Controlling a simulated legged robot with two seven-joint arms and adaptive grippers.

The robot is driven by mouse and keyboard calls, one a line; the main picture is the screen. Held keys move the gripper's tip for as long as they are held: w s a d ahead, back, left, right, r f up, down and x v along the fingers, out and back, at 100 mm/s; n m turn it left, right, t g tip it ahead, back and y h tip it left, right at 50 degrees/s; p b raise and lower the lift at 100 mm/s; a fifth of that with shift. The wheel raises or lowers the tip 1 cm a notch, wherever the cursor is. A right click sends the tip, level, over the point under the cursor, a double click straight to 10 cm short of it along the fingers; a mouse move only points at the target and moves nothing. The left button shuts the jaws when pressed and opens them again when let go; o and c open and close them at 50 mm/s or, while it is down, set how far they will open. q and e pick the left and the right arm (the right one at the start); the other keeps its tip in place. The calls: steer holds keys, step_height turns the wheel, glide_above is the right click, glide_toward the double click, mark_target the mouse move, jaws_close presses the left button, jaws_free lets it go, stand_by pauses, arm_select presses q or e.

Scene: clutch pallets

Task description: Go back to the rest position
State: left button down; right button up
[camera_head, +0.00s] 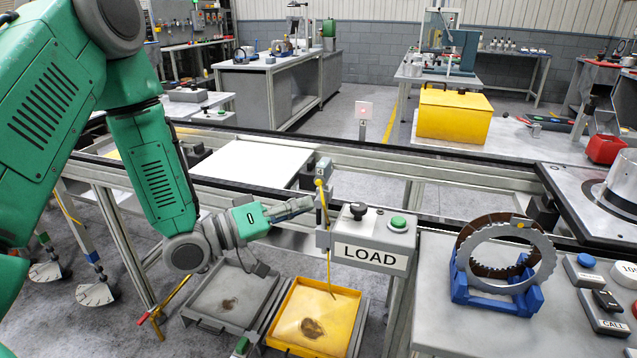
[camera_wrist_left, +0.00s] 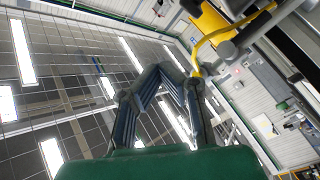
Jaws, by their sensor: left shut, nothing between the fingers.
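My left arm comes in green from the left in the head view. Its gripper (camera_head: 305,204) reaches right, beside the post with a yellow lever (camera_head: 322,195) at the left of the LOAD box. I cannot tell whether it touches the lever. In the left wrist view the dark fingers of the gripper (camera_wrist_left: 160,70) come together at their tips, shut with nothing between them. A yellow curved bar (camera_wrist_left: 232,32) passes just beyond the right finger there. My right gripper is not in view.
The LOAD box (camera_head: 372,236) has a black knob and a green button. Below are a grey tray (camera_head: 203,316) and a yellow tray (camera_head: 285,340). A toothed ring (camera_head: 541,262) stands in a blue holder (camera_head: 488,297) at the right. Conveyor rails (camera_head: 420,165) cross behind.

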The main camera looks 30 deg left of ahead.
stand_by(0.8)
arm_select(q)
steer(key=s+d+f+m+g+y, duration=0.1)
steer(key=s+d+f+g+y, duration=0.2)
steer(key=f, duration=0.7)
steer(key=s+f+m+g+y, duration=0.1)
steer(key=s+f+g+y, duration=0.25)
steer(key=f, duration=0.65)
steer(key=s+f+m+g+y, duration=0.1)
steer(key=s+f+g, duration=0.3)
steer(key=s, duration=0.6)
steer(key=s+f+m+g+y, duration=0.1)
steer(key=s+f+g, duration=0.4)
steer(key=s, duration=0.6)
step_height(320, 180, down, 2)
steer(key=shift+s+f+y, duration=0.1)
steer(key=shift+s+y, duration=0.1)
steer(key=shift+y, duration=0.55)
